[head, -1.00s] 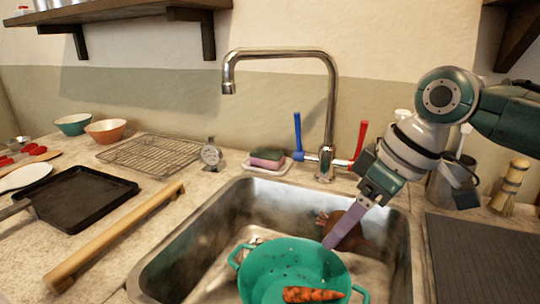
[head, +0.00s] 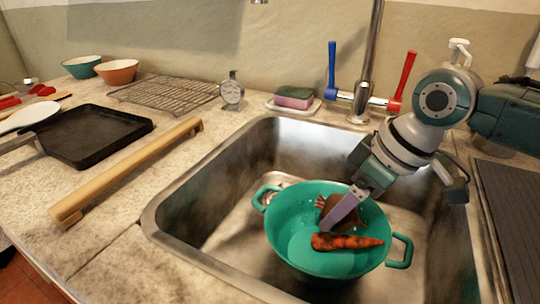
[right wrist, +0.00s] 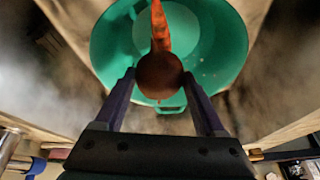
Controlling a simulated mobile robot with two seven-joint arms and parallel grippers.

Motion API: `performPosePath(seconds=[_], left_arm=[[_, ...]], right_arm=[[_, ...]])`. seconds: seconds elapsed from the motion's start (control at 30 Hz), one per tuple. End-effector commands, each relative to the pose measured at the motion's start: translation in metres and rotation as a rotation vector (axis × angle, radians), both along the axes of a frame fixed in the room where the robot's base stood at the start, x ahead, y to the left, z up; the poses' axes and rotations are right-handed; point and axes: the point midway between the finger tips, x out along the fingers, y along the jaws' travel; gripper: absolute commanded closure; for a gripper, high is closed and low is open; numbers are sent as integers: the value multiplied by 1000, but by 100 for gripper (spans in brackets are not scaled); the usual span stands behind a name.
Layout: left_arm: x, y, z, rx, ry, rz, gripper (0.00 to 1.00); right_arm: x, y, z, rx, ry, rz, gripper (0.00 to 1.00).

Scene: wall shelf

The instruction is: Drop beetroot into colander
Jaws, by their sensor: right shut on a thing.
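The green colander (head: 292,238) stands in the sink with a carrot (head: 348,242) lying in it. The dark red beetroot (head: 326,203) shows over the colander's bowl, partly hidden by a purple finger. My right gripper (head: 338,218) is shut on the beetroot, fingers pointing down into the colander's opening. In the right wrist view the beetroot (right wrist: 160,74) sits between the two purple fingers, with the carrot (right wrist: 159,28) and the colander (right wrist: 222,42) beyond it. I cannot tell whether the beetroot touches the carrot or the bowl. My left gripper is not in view.
The steel sink (head: 225,215) surrounds the colander. The faucet (head: 369,85) with blue and red handles stands behind it.

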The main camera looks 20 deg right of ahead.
Motion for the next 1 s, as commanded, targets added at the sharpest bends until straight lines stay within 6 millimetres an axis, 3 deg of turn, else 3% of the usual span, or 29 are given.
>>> performPosePath(seconds=[0.27,0.3,0.5,0.77,1.0], left_arm=[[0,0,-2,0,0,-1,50],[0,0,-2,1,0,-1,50],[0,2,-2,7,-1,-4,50],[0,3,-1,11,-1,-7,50],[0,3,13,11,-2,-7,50]], right_arm=[[0,0,-1,0,-1,0,87],[0,0,-1,0,-1,0,25],[0,0,-1,0,-1,0,2],[0,0,0,0,0,0,0],[-10,-7,33,-2,-2,2,0]])
